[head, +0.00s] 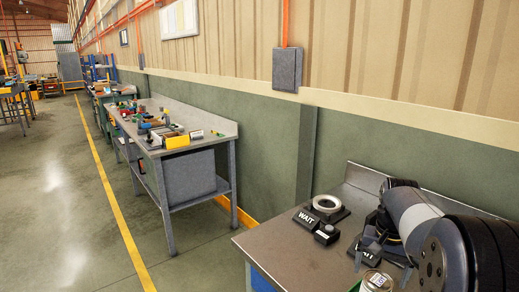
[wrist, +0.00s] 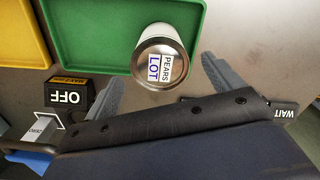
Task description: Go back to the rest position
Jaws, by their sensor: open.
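In the head view my arm reaches down at the lower right, and the top of the can (head: 376,282) shows at the bottom edge. The fingers are partly hidden there.
A yellow tray (wrist: 22,35) lies beside the green one, with a black "OFF" block (wrist: 68,95) near it. A wall rises behind.

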